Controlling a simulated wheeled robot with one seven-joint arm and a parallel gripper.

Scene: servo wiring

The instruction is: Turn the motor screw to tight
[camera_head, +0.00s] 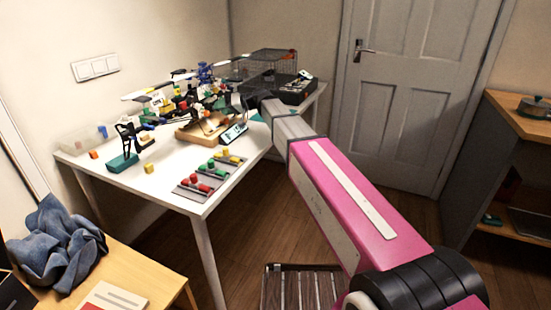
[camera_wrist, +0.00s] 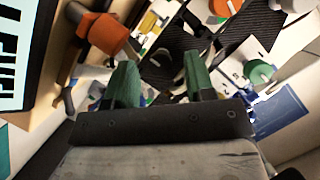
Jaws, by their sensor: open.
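My gripper (camera_wrist: 160,78) is open, with its two green fingers apart and nothing seen between them. In the head view its end lies over the table's far right part, mostly behind my arm and too small to read. A drone-like assembly (camera_head: 204,74) with dark arms and a blue part stands on the white table. In the wrist view, dark carbon-textured arms (camera_wrist: 258,30) lie beyond the fingers. I cannot single out the motor screw.
The white table (camera_head: 178,165) is crowded at the back. A grey mat with red, green and yellow pieces (camera_head: 207,174) lies near its front edge. A dark wire cage (camera_head: 268,64) stands behind.

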